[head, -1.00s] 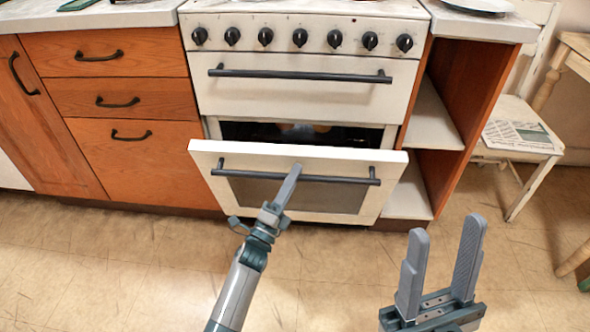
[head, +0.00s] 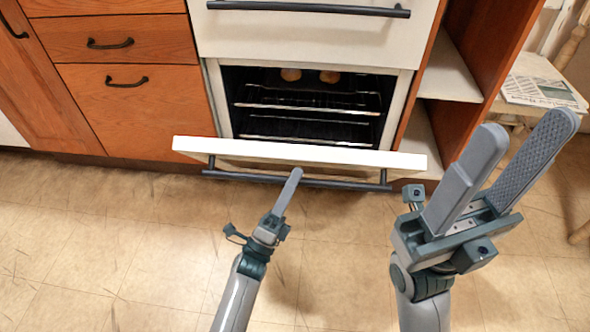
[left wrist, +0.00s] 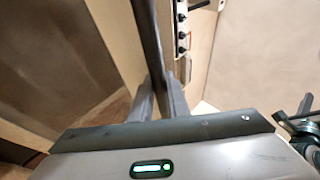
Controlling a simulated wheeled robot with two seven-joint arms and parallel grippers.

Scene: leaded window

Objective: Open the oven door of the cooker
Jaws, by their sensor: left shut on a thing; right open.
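The cooker's white oven door (head: 300,152) is tilted well down and outward in the head view. The oven cavity (head: 310,105) shows above it, with wire racks and two round, brownish things near the top. My left gripper (head: 291,181) is shut on the door's dark bar handle (head: 345,186); the bar also runs between its fingers in the left wrist view (left wrist: 147,45). My right gripper (head: 508,160) is open and empty, in front of and to the right of the door, its fingers pointing up and right.
An upper white panel with a dark bar handle (head: 310,8) is above the oven. Wooden drawers (head: 115,40) stand on the left. Open shelves (head: 450,70) and a chair with a newspaper (head: 540,90) are on the right. The floor (head: 130,230) in front is clear.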

